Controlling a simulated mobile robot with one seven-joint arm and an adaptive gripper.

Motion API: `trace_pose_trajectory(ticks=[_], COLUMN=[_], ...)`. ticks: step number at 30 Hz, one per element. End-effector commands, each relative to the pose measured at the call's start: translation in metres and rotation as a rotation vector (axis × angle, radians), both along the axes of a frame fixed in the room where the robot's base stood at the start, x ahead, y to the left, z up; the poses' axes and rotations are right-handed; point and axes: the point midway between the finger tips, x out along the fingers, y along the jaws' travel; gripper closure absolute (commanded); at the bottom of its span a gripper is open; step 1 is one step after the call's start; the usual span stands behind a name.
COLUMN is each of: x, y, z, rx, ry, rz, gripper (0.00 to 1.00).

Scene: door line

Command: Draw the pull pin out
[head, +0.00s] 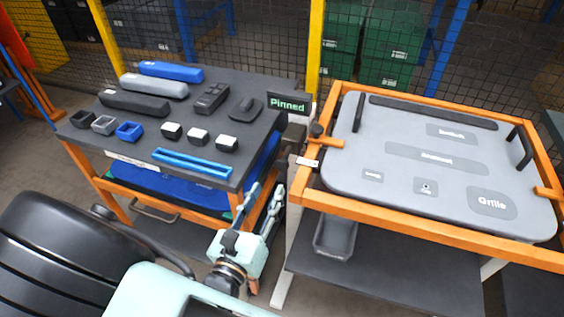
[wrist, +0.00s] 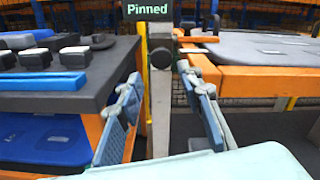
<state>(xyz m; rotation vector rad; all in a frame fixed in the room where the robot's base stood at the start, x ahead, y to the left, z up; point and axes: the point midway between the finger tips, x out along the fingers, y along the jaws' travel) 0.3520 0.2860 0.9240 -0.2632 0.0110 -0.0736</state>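The pull pin shows as a round black knob (head: 316,130) at the left edge of the orange frame, just below and right of a "Pinned" sign (head: 287,104). In the wrist view the knob (wrist: 161,57) sits on a grey post, right under the sign (wrist: 148,11). My gripper (head: 265,195) is open and empty, below and in front of the knob in the head view. In the wrist view its two fingers (wrist: 163,90) stand wide apart, one on each side of the post, with the knob above the gap and apart from them. The pin's shaft is hidden.
An orange-framed fixture (head: 420,222) holds a grey door panel (head: 400,125) on the right. A dark parts table (head: 90,135) with handles and small blocks stands on the left. The gap between them is narrow. A grey bin (head: 335,238) sits under the fixture.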

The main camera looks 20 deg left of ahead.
Motion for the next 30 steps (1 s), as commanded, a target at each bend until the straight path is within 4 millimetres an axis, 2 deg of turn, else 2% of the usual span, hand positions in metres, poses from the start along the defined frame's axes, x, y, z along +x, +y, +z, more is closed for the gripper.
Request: trace_pose_trajectory(ticks=[9,15,21,29,30], x=[0.057,0.088,0.101,0.102,0.102], y=[-0.007,-0.008,-0.009,-0.009,-0.009], z=[0.001,0.001,0.001,0.001,0.001], rx=[0.001,0.001,0.001,0.001,0.001], ry=[-0.003,-0.002,-0.001,-0.001,-0.001], rz=[-0.007,-0.006,-0.004,-0.004,-0.004], gripper=[0.66,0.66,0.66,0.66,0.69])
